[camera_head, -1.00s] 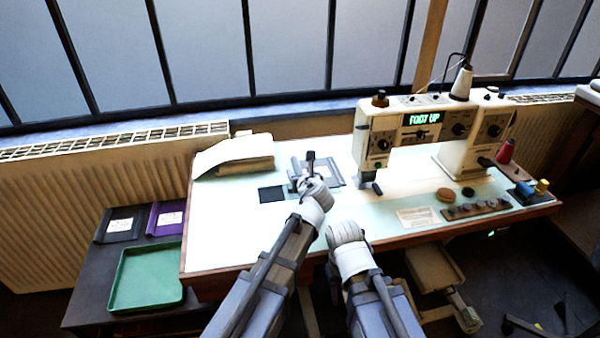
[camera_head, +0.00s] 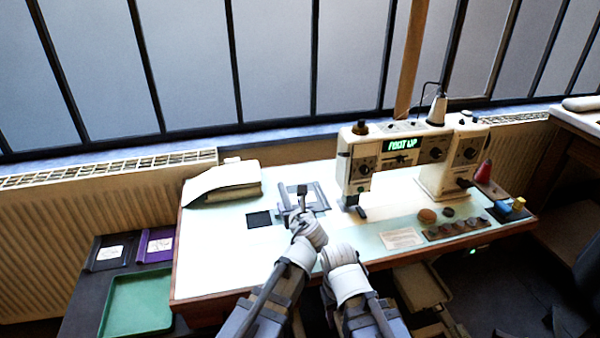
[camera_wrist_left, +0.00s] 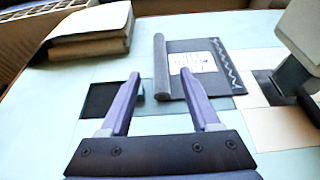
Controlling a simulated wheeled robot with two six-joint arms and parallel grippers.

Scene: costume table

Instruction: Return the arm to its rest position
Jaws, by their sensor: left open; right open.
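My left gripper (camera_head: 297,198) is over the middle of the sewing table (camera_head: 220,272), beside a grey folded pouch with a white label. In the left wrist view its purple fingers (camera_wrist_left: 160,92) are apart with nothing between them. They are short of the grey pouch (camera_wrist_left: 208,88) and beside a dark square patch (camera_wrist_left: 100,98). My right arm's white wrist is at the table's front edge, close to the left arm. The right gripper's fingers are hidden behind it.
A sewing machine (camera_head: 362,148) showing "FOOT UP" stands right. A thick book (camera_head: 222,185) lies at the back left. A green tray (camera_head: 138,300), a black pouch (camera_head: 108,252) and a purple pouch (camera_head: 155,245) are on the dark side table. Buttons and spools are at the right.

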